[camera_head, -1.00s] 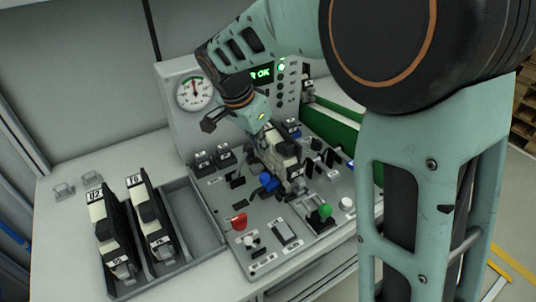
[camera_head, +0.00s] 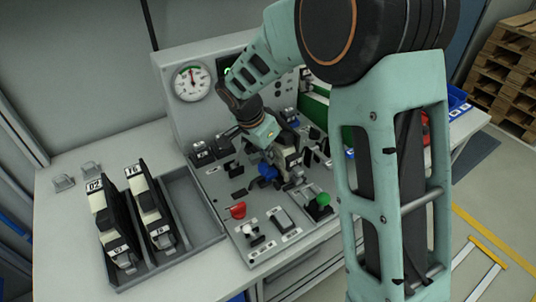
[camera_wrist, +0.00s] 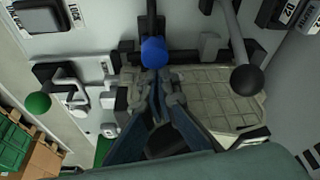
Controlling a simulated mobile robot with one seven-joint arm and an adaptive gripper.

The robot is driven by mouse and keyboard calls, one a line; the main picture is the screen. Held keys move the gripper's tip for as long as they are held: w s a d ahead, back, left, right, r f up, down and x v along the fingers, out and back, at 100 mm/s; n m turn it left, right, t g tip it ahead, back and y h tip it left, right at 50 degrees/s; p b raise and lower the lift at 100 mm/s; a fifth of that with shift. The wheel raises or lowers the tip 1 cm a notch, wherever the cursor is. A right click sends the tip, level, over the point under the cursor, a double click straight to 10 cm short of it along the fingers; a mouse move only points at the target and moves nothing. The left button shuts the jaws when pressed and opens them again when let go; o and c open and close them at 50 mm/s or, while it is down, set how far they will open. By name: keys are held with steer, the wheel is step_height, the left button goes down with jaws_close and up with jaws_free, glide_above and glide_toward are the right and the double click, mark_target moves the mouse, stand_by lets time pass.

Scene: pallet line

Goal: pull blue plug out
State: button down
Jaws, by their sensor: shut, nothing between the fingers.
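The blue plug (camera_head: 267,171) is on the sloped grey control panel (camera_head: 215,186), in front of a beige and black module (camera_head: 290,160). In the wrist view a round blue end (camera_wrist: 154,52) shows just beyond my fingertips, with a dark stem behind it. My gripper (camera_wrist: 157,88) has its fingertips together with nothing between them. It is close to the blue end; I cannot tell whether they touch. In the wrist view the ribbed beige module (camera_wrist: 200,95) lies behind and beside the fingers. In the head view my arm hides the fingertips.
A lever with a black knob (camera_wrist: 246,80) stands right of the fingers in the wrist view. The panel carries a green knob (camera_head: 323,199), a red knob (camera_head: 238,211) and several switches. A grey tray (camera_head: 195,205) with two modules stands at the left. A gauge (camera_head: 192,82) is behind.

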mark_target(259, 165)
steer(key=a+b, duration=0.1)
steer(key=s+a+b, duration=0.1)
steer(key=shift+s+a+f, duration=0.2)
steer(key=shift+s+a, duration=0.1)
steer(key=shift+a, duration=0.05)
steer(key=shift+s+a+r, duration=0.15)
steer(key=shift+r, duration=0.1)
